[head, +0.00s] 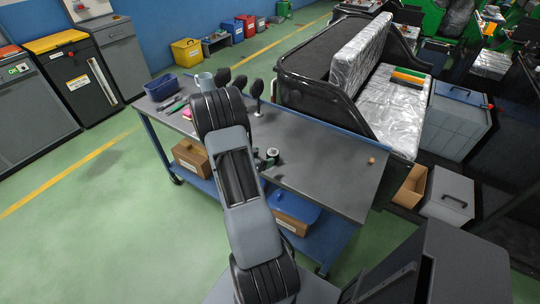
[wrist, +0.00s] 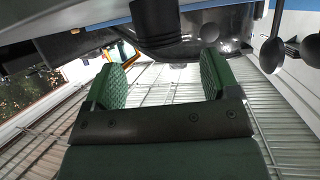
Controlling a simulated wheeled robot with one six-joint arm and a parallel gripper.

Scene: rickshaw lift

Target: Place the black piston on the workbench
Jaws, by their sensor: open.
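The black piston (wrist: 155,18) is a dark ribbed cylinder at the top of the wrist view, which looks upside down. It lies beyond my gripper (wrist: 162,75), roughly in line with the gap between the two green textured fingers. The fingers stand wide apart with nothing between them, and I see no contact with the piston. The grey-topped workbench (head: 325,160) crosses the middle of the head view. My arm hides part of its top. A small dark object (head: 272,154) shows beside my arm there; I cannot tell whether it is the piston.
A small brown object (head: 371,161) lies near the right end. Much of the right bench top is clear. A black rickshaw body (head: 312,67) stands behind.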

